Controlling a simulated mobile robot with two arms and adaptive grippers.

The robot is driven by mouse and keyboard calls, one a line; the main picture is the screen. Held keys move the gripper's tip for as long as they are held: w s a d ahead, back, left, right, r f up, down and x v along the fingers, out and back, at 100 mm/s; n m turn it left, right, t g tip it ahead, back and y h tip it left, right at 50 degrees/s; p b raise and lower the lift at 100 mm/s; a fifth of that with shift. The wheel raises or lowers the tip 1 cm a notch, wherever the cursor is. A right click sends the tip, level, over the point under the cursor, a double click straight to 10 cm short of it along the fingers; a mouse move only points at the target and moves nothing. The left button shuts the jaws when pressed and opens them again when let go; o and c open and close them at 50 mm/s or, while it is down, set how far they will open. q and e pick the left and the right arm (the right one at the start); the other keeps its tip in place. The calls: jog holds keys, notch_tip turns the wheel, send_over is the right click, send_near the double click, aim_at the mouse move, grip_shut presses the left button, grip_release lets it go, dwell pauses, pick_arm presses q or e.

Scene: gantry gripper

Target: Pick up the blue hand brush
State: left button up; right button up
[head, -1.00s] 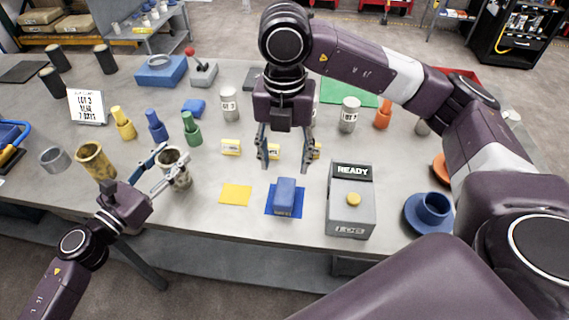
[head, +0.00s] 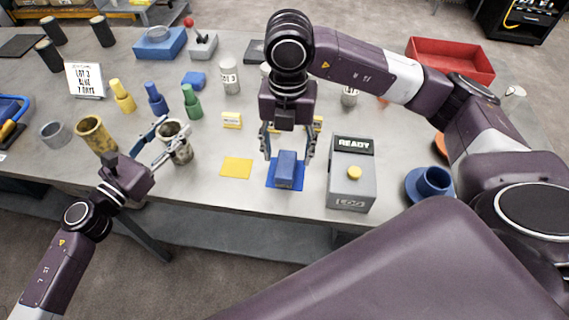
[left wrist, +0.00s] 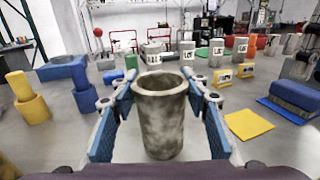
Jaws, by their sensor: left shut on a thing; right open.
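A blue block-shaped thing (head: 286,168) sits on a flat blue mat (head: 271,183) near the table's front edge. My left gripper (head: 174,143) is shut on a worn grey cup (head: 182,152), which stands upright between the blue finger pads in the left wrist view (left wrist: 161,125).
A grey box with a yellow button and READY sign (head: 352,185) stands close right of the mat. A yellow sheet (head: 237,168) lies to its left. Yellow, blue and green bottle-like things, a brass cup (head: 97,136) and a blue round holder (head: 430,186) stand around.

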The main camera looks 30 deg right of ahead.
aim_at(286, 163)
jog(key=shift+w+f, duration=0.25)
jog(key=shift+f, duration=1.25)
jog(key=shift+w+f, duration=0.2)
jog(key=shift+f, duration=1.25)
jog(key=shift+f, duration=0.2)
jog(key=shift+c, duration=0.7)
jog(key=c, duration=1.3)
jog(key=shift+o, duration=0.2)
notch_tip(286, 163, up, 11)
jog(key=shift+f, duration=0.2)
jog(key=o, duration=0.6)
jog(key=c, duration=0.3)
